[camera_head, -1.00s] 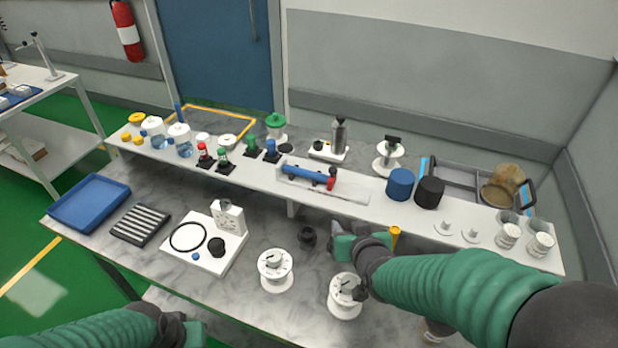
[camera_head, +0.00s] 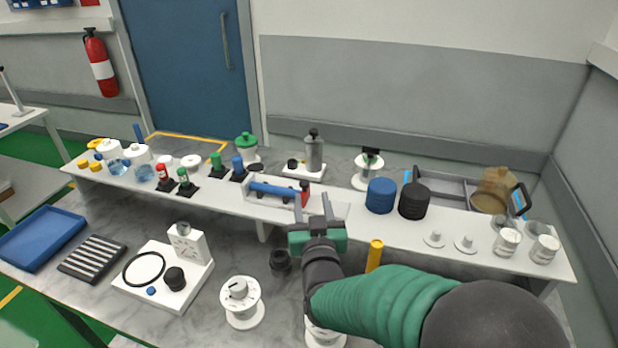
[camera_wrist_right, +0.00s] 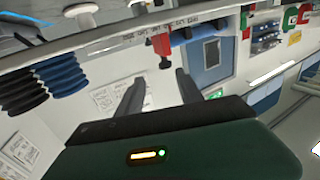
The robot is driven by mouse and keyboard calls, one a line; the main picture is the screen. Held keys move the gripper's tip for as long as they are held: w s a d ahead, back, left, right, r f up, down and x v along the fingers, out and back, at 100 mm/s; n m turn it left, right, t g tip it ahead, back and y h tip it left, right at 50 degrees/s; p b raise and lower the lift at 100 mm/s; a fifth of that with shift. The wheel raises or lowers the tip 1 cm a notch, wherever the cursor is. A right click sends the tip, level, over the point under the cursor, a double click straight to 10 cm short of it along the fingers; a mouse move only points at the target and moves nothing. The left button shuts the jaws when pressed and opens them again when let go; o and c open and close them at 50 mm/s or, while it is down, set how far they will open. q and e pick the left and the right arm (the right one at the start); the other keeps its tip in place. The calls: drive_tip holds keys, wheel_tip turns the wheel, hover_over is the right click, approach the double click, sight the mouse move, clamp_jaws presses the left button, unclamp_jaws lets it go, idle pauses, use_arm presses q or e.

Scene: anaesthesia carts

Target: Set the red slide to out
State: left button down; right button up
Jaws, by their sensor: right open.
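The red slide (camera_head: 305,190) sits at the right end of a blue cylinder (camera_head: 272,190) in a white holder (camera_head: 335,207) on the raised white shelf. In the right wrist view the red slide (camera_wrist_right: 162,46) shows ahead of the fingers, beside the blue cylinder (camera_wrist_right: 192,34). My right gripper (camera_head: 312,203) is open and empty, in front of the holder, its fingers pointing toward the red slide. In the wrist view the spread fingers (camera_wrist_right: 160,78) are apart from the slide. One finger partly covers the holder near the slide in the head view. My left gripper is not in view.
A blue cylinder block (camera_head: 381,195) and a black one (camera_head: 414,200) stand right of the holder. A yellow cylinder (camera_head: 374,255) stands by my right forearm. White dials (camera_head: 240,300) and a white stand (camera_head: 170,275) occupy the lower counter.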

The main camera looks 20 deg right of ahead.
sight(304, 181)
drive_tip(key=w, duration=0.7)
drive_tip(key=shift+w+a+f, duration=0.1)
drive_tip(key=shift+a+f, duration=0.1)
drive_tip(key=shift+a, duration=0.2)
drive_tip(key=w+d, duration=0.2)
drive_tip(key=w, duration=0.1)
drive_tip(key=shift+w+d, duration=0.3)
drive_tip(key=shift+a, duration=0.2)
drive_tip(key=shift+a+r, duration=0.1)
drive_tip(key=shift+a, duration=0.3)
drive_tip(key=c, duration=0.4)
drive_tip(key=shift+d, duration=0.1)
drive_tip(key=c, duration=0.5)
drive_tip(key=shift+s+d, duration=0.1)
drive_tip(key=shift+d, duration=0.15)
clamp_jaws()
drive_tip(key=shift+a, duration=0.15)
